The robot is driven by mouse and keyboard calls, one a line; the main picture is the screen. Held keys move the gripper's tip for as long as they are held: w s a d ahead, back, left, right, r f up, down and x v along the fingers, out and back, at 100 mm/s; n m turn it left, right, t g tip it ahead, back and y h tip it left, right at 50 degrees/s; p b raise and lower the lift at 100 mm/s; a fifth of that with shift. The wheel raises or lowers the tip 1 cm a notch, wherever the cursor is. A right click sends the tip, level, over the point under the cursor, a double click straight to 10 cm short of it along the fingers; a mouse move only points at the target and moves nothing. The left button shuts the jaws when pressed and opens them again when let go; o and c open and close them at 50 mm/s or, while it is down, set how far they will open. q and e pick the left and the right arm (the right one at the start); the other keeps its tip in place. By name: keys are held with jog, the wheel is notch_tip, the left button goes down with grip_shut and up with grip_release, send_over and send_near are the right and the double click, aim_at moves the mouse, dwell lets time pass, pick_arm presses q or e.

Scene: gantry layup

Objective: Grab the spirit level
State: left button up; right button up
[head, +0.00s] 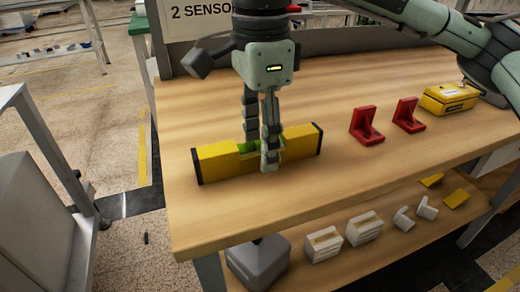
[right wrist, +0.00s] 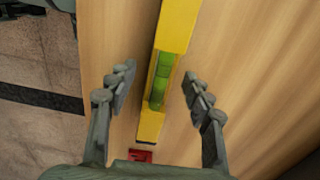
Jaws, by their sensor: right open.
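The spirit level (head: 220,160) is a long yellow bar with black end caps and a green vial in its middle. It lies on the left part of the wooden bench top. My right gripper (head: 259,155) is over the middle of the level, pointing down, with one finger on the near side and one on the far side. In the right wrist view the gripper (right wrist: 160,98) is open, its fingers apart on either side of the level (right wrist: 176,25), with visible gaps to it. The green vial (right wrist: 159,85) shows between the fingers. My left gripper is not in view.
Two red brackets (head: 366,125) (head: 408,115) and a yellow case (head: 449,98) stand on the bench (head: 330,82) to the right. A lower shelf (head: 385,248) holds white and yellow parts. A sign (head: 198,10) stands behind the gripper. The bench's left edge is close to the level.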

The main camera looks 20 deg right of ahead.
grip_shut()
jog(key=shift+r, duration=0.2)
